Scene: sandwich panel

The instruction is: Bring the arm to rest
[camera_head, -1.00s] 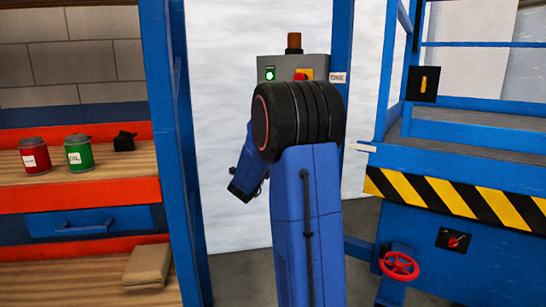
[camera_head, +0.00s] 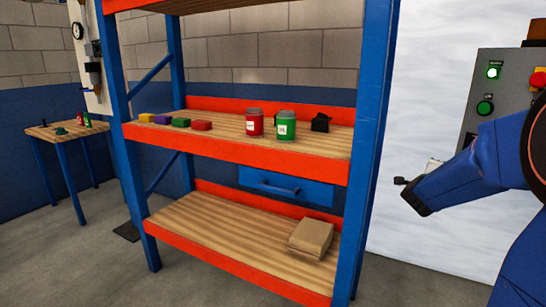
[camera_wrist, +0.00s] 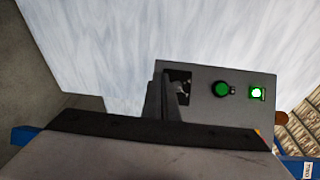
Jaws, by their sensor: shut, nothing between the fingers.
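My blue arm (camera_head: 478,165) reaches in from the right edge of the head view, bent at the elbow. Its forearm points left and down in front of the pale wall. My gripper (camera_head: 402,181) is a small dark shape at the forearm's end, shut, with nothing held. In the wrist view, the dark fingers of my gripper (camera_wrist: 164,100) stand up in front of a grey control box (camera_wrist: 205,105). The box carries a green button (camera_wrist: 221,89) and a lit green lamp (camera_wrist: 257,93). The box also shows in the head view (camera_head: 474,82), partly hidden by my arm.
A blue and orange shelf rack (camera_head: 240,153) stands left of my arm. It holds a red can (camera_head: 254,123), a green can (camera_head: 286,126), several small blocks and a brown package (camera_head: 311,236). A small table (camera_head: 64,131) stands far left. Grey floor is clear at front left.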

